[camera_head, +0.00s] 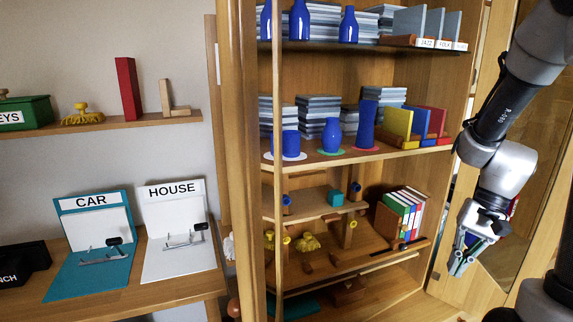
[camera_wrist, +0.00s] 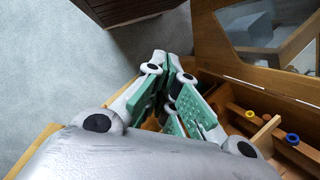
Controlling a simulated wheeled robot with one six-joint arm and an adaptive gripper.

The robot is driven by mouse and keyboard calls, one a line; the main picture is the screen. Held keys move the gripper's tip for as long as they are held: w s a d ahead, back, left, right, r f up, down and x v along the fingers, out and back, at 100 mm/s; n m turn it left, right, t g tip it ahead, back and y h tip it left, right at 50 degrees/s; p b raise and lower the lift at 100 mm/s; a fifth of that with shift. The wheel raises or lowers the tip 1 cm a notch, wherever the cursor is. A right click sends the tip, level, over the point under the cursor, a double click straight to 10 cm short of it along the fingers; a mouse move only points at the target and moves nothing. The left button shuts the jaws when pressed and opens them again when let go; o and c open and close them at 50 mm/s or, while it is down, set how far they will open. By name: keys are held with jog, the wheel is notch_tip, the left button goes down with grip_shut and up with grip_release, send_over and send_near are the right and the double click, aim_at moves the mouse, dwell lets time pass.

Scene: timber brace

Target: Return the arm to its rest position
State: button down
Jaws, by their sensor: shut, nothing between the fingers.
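My gripper (camera_head: 461,262) hangs from my arm at the right side of the head view, fingers pointing down, in front of the cabinet's right edge. In the wrist view its green-padded fingers (camera_wrist: 172,70) are together, with nothing between them. My arm comes down from the upper right of the head view, bent at the elbow. The gripper is to the right of the lower shelves and appears apart from the things on them.
A wooden cabinet (camera_head: 240,150) holds blue vases, stacks and books on several shelves. At left, a desk (camera_head: 190,289) carries the CAR board (camera_head: 92,234) and HOUSE board (camera_head: 176,218).

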jog(key=s+a+r+n+t+h, duration=0.1)
jog(key=s+r+n+t+h, duration=0.2)
jog(key=r, duration=1.3)
jog(key=s+n+t, duration=0.3)
jog(key=s, duration=0.2)
jog(key=shift+s+h, duration=0.15)
jog(key=shift+h, duration=0.25)
jog(key=shift+d, duration=0.15)
